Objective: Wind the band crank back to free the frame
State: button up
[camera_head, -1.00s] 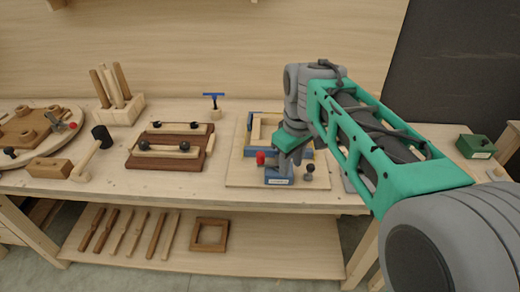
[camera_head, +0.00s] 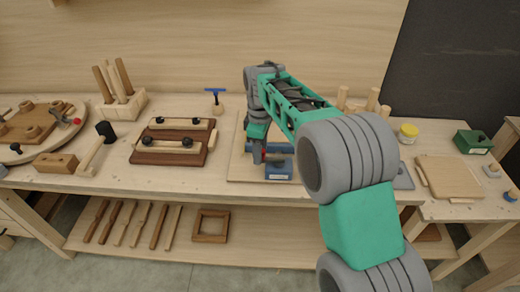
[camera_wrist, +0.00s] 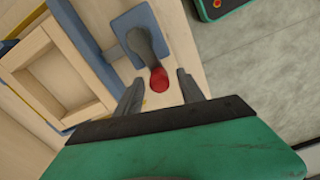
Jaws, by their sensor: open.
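The band crank shows in the wrist view as a dark grey arm (camera_wrist: 148,45) with a red knob (camera_wrist: 159,79), mounted at a blue block (camera_wrist: 128,22). The light wooden frame (camera_wrist: 62,72) lies left of it, with blue bars along its sides. My gripper (camera_wrist: 160,92) is open, its fingertips on either side of the red knob; I cannot tell whether they touch it. In the head view my gripper (camera_head: 258,154) is low at the left of the board, and my arm hides most of the frame. A labelled blue block (camera_head: 279,169) shows beside it.
A dark wooden jig (camera_head: 172,143), a mallet (camera_head: 98,148) and a block of upright sticks (camera_head: 120,98) stand to the left. A blue-handled tool (camera_head: 216,100) stands behind. A yellow jar (camera_head: 408,134) and green box (camera_head: 473,142) are at right.

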jog(key=shift+c, duration=0.3)
grip_shut()
dwell(1.1)
